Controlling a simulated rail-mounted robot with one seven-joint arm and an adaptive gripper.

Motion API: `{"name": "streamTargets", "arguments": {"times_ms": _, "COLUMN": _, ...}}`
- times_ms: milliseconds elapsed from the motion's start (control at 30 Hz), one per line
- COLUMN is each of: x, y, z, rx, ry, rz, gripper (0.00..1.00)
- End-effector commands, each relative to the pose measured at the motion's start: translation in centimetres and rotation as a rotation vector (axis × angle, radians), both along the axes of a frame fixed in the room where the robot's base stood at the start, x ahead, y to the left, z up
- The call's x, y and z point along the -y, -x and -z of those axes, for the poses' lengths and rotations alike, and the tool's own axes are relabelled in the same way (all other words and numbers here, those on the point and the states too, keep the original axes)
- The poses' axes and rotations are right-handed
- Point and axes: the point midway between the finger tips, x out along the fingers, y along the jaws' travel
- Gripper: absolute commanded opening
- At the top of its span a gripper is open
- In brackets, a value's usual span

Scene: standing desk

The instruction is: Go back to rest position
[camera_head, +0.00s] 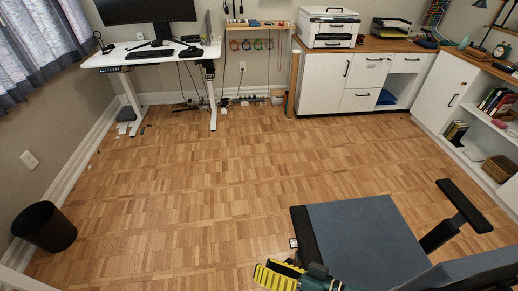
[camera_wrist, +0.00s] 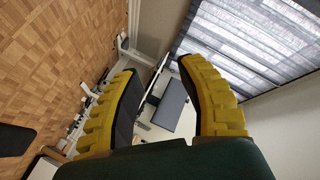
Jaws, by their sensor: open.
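My gripper (camera_wrist: 158,88) fills the lower part of the wrist view. Its two yellow, ridged fingers with dark inner pads stand well apart, and nothing is between them. In the head view, part of my gripper (camera_head: 282,274) shows at the bottom edge, right of centre, beside an office chair. The rest of it is cut off by the frame. Through the gap between the fingers, the wrist view shows the white desk and its dark monitor (camera_wrist: 171,103) in the distance, tilted in the picture.
The office chair (camera_head: 355,235) with a grey-blue seat stands at bottom right, close to my gripper. A white standing desk (camera_head: 120,58) is at back left. White cabinets (camera_head: 325,82) line the back right. A black bin (camera_head: 45,227) is at left. The middle floor is clear.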

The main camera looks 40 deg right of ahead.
Motion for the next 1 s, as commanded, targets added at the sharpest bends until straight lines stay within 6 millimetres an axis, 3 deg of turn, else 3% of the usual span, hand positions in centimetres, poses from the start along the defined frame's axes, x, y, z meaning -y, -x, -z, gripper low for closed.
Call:
{"name": "streamTargets", "arguments": {"times_ms": 33, "x": -2.4, "y": -2.3, "z": -2.9, "rx": 0.028, "ry": 0.076, "rz": -0.058, "gripper": 0.39}}
{"name": "streamTargets", "arguments": {"times_ms": 100, "x": -5.5, "y": -5.1, "z": -6.4, "rx": 0.079, "ry": 0.185, "rz": -0.107, "gripper": 0.39}}
{"name": "streamTargets", "arguments": {"times_ms": 200, "x": -10.2, "y": -8.3, "z": -12.1, "rx": 0.19, "ry": 0.326, "rz": -0.144, "gripper": 0.39}}
{"name": "streamTargets", "arguments": {"times_ms": 300, "x": -14.0, "y": -10.0, "z": -17.7, "rx": 0.317, "ry": 0.429, "rz": -0.133, "gripper": 0.39}}
{"name": "streamTargets", "arguments": {"times_ms": 467, "x": -17.2, "y": -10.4, "z": -26.7, "rx": 0.527, "ry": 0.546, "rz": -0.028, "gripper": 0.39}}
{"name": "streamTargets", "arguments": {"times_ms": 567, "x": -15.8, "y": -9.4, "z": -31.9, "rx": 0.645, "ry": 0.615, "rz": 0.125, "gripper": 0.39}}
{"name": "streamTargets", "arguments": {"times_ms": 767, "x": -7.9, "y": -5.1, "z": -38.6, "rx": 0.796, "ry": 0.781, "rz": 0.537, "gripper": 0.39}}
{"name": "streamTargets", "arguments": {"times_ms": 800, "x": -8.2, "y": -5.3, "z": -41.5, "rx": 0.79, "ry": 0.775, "rz": 0.521, "gripper": 0.39}}
{"name": "streamTargets", "arguments": {"times_ms": 1000, "x": -8.2, "y": -5.5, "z": -48.5, "rx": 0.784, "ry": 0.772, "rz": 0.515, "gripper": 0.39}}
